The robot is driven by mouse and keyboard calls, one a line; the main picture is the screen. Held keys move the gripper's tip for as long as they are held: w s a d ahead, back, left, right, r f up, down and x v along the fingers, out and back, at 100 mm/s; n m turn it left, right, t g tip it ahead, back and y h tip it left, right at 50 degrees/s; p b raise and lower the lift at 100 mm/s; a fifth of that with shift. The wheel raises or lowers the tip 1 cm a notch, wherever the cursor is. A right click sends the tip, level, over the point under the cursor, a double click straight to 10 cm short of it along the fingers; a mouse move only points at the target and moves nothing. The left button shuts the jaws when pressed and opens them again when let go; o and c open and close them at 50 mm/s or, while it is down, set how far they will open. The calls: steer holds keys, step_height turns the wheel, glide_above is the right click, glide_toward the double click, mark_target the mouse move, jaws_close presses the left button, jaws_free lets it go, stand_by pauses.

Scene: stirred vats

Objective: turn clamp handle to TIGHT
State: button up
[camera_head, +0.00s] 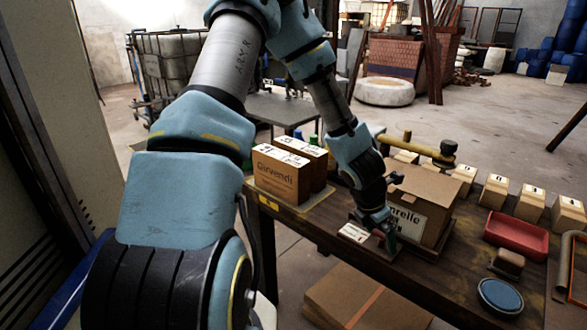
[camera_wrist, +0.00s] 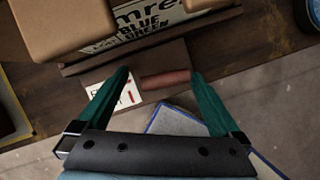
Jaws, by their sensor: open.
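The clamp handle (camera_wrist: 165,79) looks like a short reddish-brown bar on a dark mount near the table's front edge in the wrist view. A white label card (camera_wrist: 98,97) lies to its left and shows in the head view (camera_head: 353,233); its lettering is partly covered and too small to read fully. My gripper (camera_wrist: 158,74) is open, with a green finger on each side of the bar. I cannot tell whether either finger touches it. In the head view my gripper (camera_head: 386,236) is low at the table's front edge and hides the handle.
A cardboard box (camera_head: 432,188) stands just behind the gripper. Brown cartons (camera_head: 279,176) stand to the left on the table (camera_head: 330,232). A red tray (camera_head: 515,238), a blue-topped round dish (camera_head: 500,295) and several small labelled blocks are to the right. A flat carton (camera_head: 360,300) lies below.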

steer(key=shift+s+f+n+t+b, duration=0.15)
steer(key=shift+f+n+t+b, duration=0.2)
steer(key=shift+n, duration=0.55)
steer(key=d+p+v, duration=0.1)
steer(key=p+v, duration=0.3)
steer(key=v, duration=0.7)
steer(key=a+r+m+y+p, duration=0.1)
steer(key=a+r+m+p, duration=0.3)
steer(key=a+r+m, duration=0.3)
steer(key=w+a+r+m+y+p, duration=0.1)
steer(key=a+r+m+p, duration=0.3)
steer(key=a+r+m, duration=0.3)
steer(key=shift+a+m, duration=2.35)
steer(key=shift+m, duration=0.85)
steer(key=shift+c, duration=0.2)
